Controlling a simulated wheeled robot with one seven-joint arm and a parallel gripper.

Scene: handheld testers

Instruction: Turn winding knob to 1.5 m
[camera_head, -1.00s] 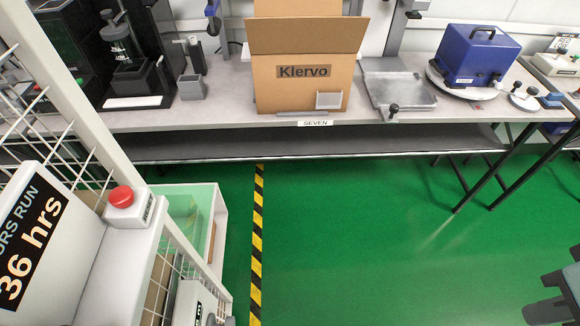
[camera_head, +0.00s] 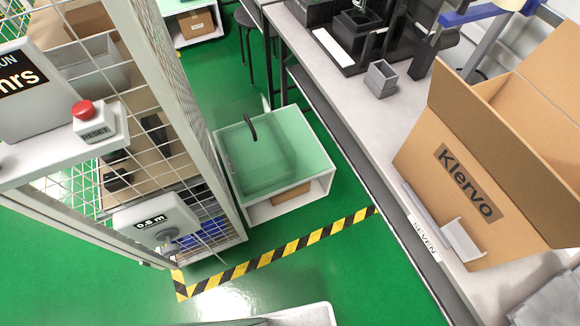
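A white box (camera_head: 152,212) is mounted low on the outside of a white wire-mesh cage, left of centre in the head view. Its black label (camera_head: 151,222) appears to read 0.5 m. A small grey knob (camera_head: 168,247) sits at the box's lower front, seen from above and partly shaded. Its exact angle is too small to tell. My gripper is not in view, and nothing is seen touching the knob.
A red RESET button (camera_head: 84,110) stands on a shelf above the knob box. A green-lidded white cabinet (camera_head: 318,150) stands beside the cage. Striped tape (camera_head: 270,258) and open green floor lie in front.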

